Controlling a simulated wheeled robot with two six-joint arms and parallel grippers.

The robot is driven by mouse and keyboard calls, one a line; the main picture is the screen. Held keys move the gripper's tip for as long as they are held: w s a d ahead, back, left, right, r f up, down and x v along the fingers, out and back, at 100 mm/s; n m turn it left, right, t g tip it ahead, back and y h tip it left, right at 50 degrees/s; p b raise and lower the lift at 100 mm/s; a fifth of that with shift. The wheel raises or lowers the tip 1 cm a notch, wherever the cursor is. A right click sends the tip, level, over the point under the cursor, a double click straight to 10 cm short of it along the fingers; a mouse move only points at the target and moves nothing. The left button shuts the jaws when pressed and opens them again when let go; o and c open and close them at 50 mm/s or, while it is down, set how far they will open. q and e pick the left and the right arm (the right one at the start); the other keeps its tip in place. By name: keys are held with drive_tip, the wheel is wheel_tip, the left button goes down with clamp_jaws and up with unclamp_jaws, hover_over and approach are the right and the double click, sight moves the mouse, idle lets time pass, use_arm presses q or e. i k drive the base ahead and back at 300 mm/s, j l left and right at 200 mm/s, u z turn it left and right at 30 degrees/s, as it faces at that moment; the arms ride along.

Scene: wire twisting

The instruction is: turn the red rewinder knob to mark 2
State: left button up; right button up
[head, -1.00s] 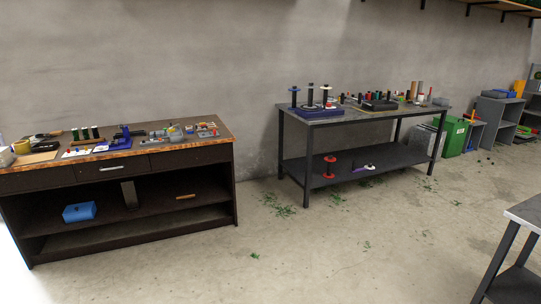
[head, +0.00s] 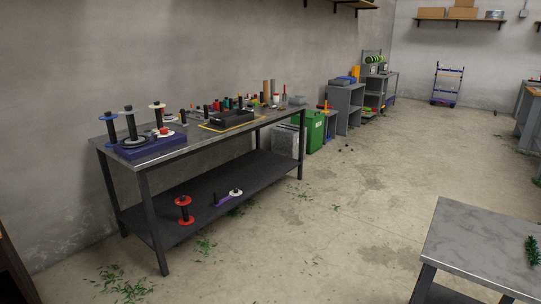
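A blue rewinder-like base (head: 152,149) with several upright spools stands on the left end of the dark metal table (head: 190,143). A small red part (head: 163,131) shows at its right spool. It may be the red knob, but it is too small to tell. No marks can be read from here. A red-flanged spool (head: 184,210) lies or stands on the table's lower shelf. Neither of my grippers is in view.
A black tray on a yellow-edged mat and several small spools sit farther along the table. A purple tool with a white disc (head: 235,193) lies on the lower shelf. A grey table (head: 475,245) stands at the lower right. Open concrete floor (head: 345,225) lies between the tables.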

sight(163, 131)
drive_tip(key=i+l+u, duration=0.2)
drive_tip(key=i+u, duration=0.2)
drive_tip(key=i, duration=0.25)
drive_tip(key=i+l+u, duration=0.35)
drive_tip(key=i, duration=0.25)
drive_tip(key=i+l+u, duration=0.4)
drive_tip(key=i+l, duration=0.15)
